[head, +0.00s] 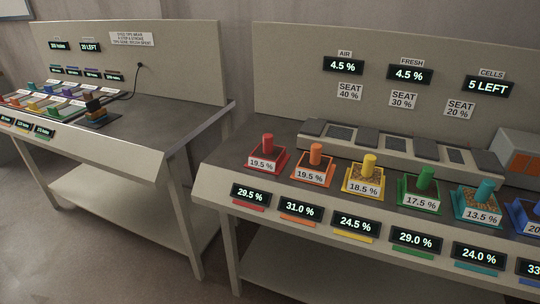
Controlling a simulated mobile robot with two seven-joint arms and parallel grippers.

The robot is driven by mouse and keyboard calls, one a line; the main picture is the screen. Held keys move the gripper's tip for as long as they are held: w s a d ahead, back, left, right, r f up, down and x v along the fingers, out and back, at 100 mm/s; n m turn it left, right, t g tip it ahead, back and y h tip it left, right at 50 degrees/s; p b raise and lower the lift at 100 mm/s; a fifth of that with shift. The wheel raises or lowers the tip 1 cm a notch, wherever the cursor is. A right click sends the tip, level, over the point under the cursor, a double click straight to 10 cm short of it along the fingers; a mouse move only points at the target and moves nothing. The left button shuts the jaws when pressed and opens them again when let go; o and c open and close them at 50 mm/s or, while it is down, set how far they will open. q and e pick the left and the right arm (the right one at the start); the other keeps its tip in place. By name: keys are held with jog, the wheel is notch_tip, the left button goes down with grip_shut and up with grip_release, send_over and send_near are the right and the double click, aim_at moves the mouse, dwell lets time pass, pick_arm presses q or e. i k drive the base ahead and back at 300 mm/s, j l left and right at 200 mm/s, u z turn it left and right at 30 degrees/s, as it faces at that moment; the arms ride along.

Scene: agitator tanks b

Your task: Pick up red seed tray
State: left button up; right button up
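The red seed tray (262,161) stands at the left end of a row of coloured trays on the right-hand bench. It has a red upright peg and a label reading 19.5 %. A display reading 29.5 % (251,194) with a red strip is on the bench front below it. An orange tray (312,175) stands just to its right. Neither of my grippers is in view.
Yellow (365,187), green (421,201), teal and blue trays continue the row rightward. Behind them is a raised grey block with slots (400,148) and an orange-fronted box (525,160). Another bench (140,125) stands at left, with a narrow gap between benches.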

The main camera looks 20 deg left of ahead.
aim_at(268, 156)
jog(key=u, duration=0.65)
jog(key=i+u, duration=0.1)
jog(key=u, duration=0.25)
jog(key=i+l+u, duration=0.1)
jog(key=u, duration=0.2)
jog(key=i+l+u, duration=0.1)
jog(key=u, duration=0.25)
jog(key=i+l, duration=0.25)
